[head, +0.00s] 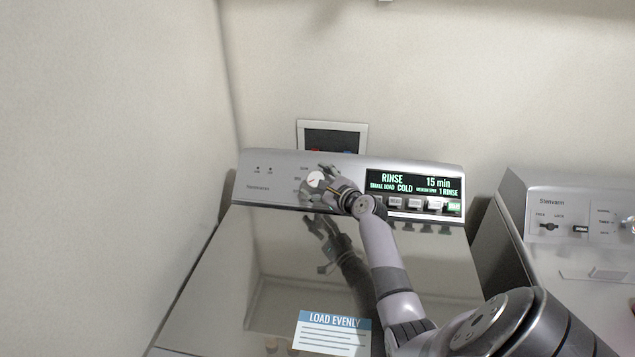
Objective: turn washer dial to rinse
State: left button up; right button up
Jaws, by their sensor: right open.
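The washer (240,235) stands ahead with its glossy lid closed. Its control panel (268,187) runs along the back, with a round white dial (314,181) left of the display. The display (415,184) reads RINSE, 15 min, SMALL LOAD, COLD, 1 RINSE. My right gripper (321,182) is at the dial, open, its fingers around or just in front of the dial's right side. I cannot tell whether they touch it. The gripper hides part of the dial and the marks to its right. My left gripper is not in view.
Several buttons (414,204) sit under the display, close to my right wrist. A LOAD EVENLY label (333,331) lies on the lid, which mirrors my arm. A second machine (570,235) stands at the right. A wall closes off the left side.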

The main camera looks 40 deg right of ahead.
jog(key=shift+s, duration=0.1)
jog(key=v, duration=1.2)
